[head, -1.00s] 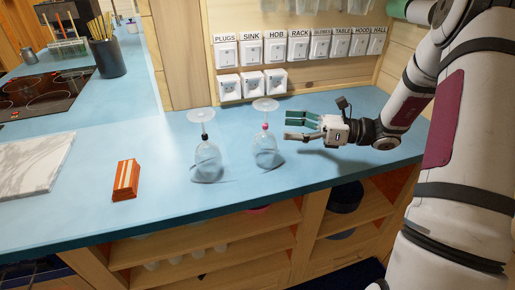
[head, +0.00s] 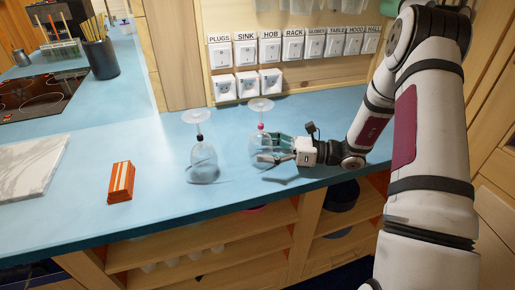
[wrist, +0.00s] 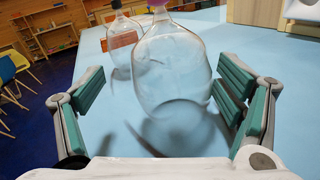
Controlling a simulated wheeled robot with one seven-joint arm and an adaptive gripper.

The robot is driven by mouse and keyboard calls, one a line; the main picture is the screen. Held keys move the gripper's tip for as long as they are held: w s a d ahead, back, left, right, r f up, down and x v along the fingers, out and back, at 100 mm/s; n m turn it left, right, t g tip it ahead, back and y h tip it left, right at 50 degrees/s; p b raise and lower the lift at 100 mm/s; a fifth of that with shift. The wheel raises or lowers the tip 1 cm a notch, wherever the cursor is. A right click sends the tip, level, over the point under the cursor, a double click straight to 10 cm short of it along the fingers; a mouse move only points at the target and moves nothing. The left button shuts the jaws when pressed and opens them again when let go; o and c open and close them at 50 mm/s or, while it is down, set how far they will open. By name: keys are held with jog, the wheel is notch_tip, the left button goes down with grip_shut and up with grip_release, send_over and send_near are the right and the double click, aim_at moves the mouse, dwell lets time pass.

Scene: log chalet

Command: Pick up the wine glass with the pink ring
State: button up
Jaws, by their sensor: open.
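The wine glass with the pink ring (head: 259,146) stands upside down on the blue counter, bowl down and foot up. In the wrist view its clear bowl (wrist: 172,65) fills the middle, with the ring at the top edge. My gripper (head: 270,150) is open at the glass's right side, low over the counter. In the wrist view one green-padded finger (wrist: 85,112) is left of the bowl and one right, with gaps on both sides. A second upside-down glass with a black ring (head: 203,160) stands to the left, and behind in the wrist view (wrist: 121,35).
An orange striped block (head: 121,182) lies on the counter (head: 100,215) further left, near a marble board (head: 30,168). Switches and sockets (head: 245,85) are on the wall behind the glasses. The counter's front edge is near the gripper. The counter right of my gripper is clear.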

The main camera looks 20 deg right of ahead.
jog(key=shift+x, duration=1.15)
jog(key=c, duration=1)
jog(key=shift+r, duration=0.15)
